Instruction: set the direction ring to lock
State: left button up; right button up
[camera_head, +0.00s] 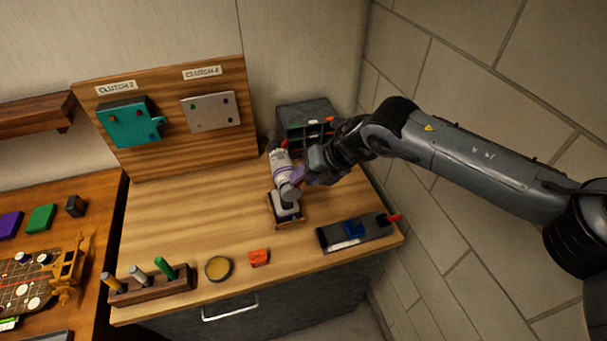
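A white and grey cylindrical tool with a purple band (282,165) stands upright in a small wooden-edged holder (275,222) on the workbench, right of its middle. I take this to be the tool with the direction ring, but the ring and its setting are too small to tell. My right gripper (303,179) comes in from the right and is at the tool's right side, at its middle to lower part. Whether its fingers touch or close on the tool cannot be told. My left gripper is not in view.
A dark drawer organizer (305,120) stands behind the tool. The bench's left middle is clear.

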jog(key=shift+w+a+f, duration=0.15)
jog(key=shift+a+f, duration=0.15)
jog(key=shift+f, duration=0.2)
jog(key=shift+c, duration=0.3)
grip_shut()
